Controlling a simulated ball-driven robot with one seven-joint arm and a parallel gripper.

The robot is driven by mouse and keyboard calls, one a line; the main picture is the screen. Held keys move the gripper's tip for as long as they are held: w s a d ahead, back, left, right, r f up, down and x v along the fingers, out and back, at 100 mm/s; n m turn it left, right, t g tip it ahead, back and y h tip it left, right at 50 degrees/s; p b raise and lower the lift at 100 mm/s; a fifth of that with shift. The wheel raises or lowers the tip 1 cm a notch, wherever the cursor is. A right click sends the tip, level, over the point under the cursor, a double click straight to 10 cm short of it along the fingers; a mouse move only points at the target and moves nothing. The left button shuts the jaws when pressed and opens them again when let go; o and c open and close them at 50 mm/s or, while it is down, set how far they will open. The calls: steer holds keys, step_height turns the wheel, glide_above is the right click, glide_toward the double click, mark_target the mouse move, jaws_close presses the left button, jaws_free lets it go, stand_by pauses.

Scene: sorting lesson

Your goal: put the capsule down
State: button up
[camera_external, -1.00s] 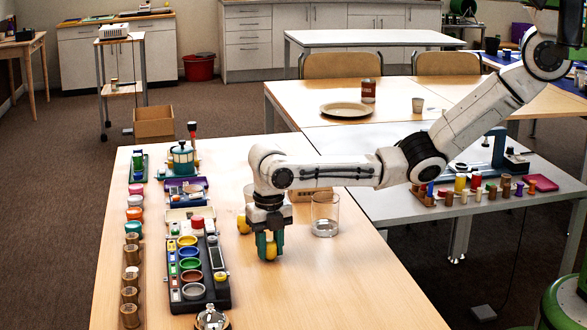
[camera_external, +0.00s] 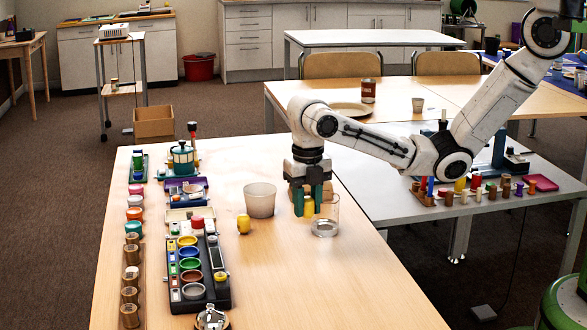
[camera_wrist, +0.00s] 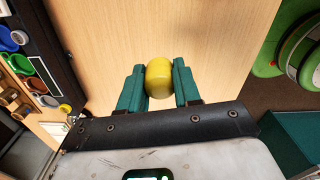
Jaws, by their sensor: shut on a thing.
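My gripper (camera_external: 308,210) is shut on a yellow capsule (camera_external: 308,206), which sits between its green fingers. The wrist view shows the capsule (camera_wrist: 159,78) between the fingertips, with bare wood beyond it. In the external view the gripper points down beside the clear glass jar (camera_external: 326,228) and overlaps its left edge; I cannot tell how far the capsule is above the table (camera_external: 345,285). A second yellow capsule (camera_external: 243,224) stands on the table to the left, apart from the gripper.
A frosted cup (camera_external: 260,200) stands left of my gripper. A black tray of coloured bowls (camera_external: 198,271) and a row of brown pots (camera_external: 130,296) line the table's left. The table front is mostly clear. A grey side table (camera_external: 385,208) stands to the right.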

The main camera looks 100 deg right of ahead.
steer(key=s+a+r+p, duration=0.1)
steer(key=s+r+p, duration=0.2)
steer(key=s+p, duration=0.15)
steer(key=s+d+r+m+b, duration=0.1)
steer(key=s+d+r+m, duration=0.2)
steer(key=d, duration=0.6)
steer(key=s+d+m+b, duration=0.2)
steer(key=s+d+m, duration=0.15)
steer(key=d, duration=0.45)
steer(key=s+d+r+m+b, duration=0.1)
steer(key=s+d+m, duration=0.3)
steer(key=s+d, duration=0.8)
steer(key=shift+m, duration=0.25)
steer(key=w+d+f+b, duration=0.2)
steer(key=f+b, duration=0.1)
steer(key=w+d+f+b, duration=0.2)
steer(key=w+b, duration=0.1)
steer(key=w+d+f+b, duration=0.2)
steer(key=w+f+b, duration=0.1)
steer(key=shift+w+d+f, duration=0.2)
steer(key=shift+f, duration=0.1)
steer(key=shift+w+d+f, duration=0.3)
steer(key=shift+w+f, duration=0.05)
steer(key=shift+f, duration=1.7)
steer(key=shift+f, duration=0.15)
